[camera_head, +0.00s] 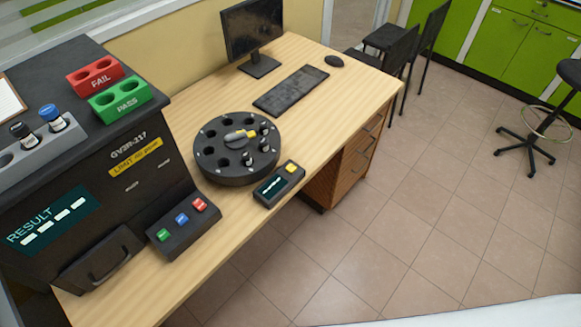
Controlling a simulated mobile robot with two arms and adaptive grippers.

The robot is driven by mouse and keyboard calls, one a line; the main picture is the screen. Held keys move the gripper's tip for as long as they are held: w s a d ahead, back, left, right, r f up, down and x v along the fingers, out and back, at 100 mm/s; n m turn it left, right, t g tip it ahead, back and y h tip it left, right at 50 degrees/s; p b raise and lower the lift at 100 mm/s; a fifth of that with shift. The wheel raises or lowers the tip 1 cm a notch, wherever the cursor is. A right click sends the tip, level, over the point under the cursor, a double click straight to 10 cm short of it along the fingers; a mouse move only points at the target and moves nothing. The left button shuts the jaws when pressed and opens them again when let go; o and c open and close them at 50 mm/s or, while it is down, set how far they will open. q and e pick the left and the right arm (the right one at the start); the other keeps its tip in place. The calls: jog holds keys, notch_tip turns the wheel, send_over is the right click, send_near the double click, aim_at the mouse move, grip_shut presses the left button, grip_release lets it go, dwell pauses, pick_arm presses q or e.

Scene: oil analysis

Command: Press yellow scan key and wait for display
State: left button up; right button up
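The scanner (279,185) is a small dark box on the wooden desk, at the desk's front edge. Its yellow scan key (291,168) is at its upper right end. Its small display (270,186) is lit with a short line of text, too small to read. Nothing touches the key. Neither of my grippers shows in the head view.
A round black carousel (237,172) with several vials stands behind the scanner. A black analyser (90,190) with a RESULT screen stands left, with a three-button panel (183,228) before it. Racks FAIL (96,92) and PASS (119,112) sit on top. A keyboard (291,91) and monitor (252,30) are behind.

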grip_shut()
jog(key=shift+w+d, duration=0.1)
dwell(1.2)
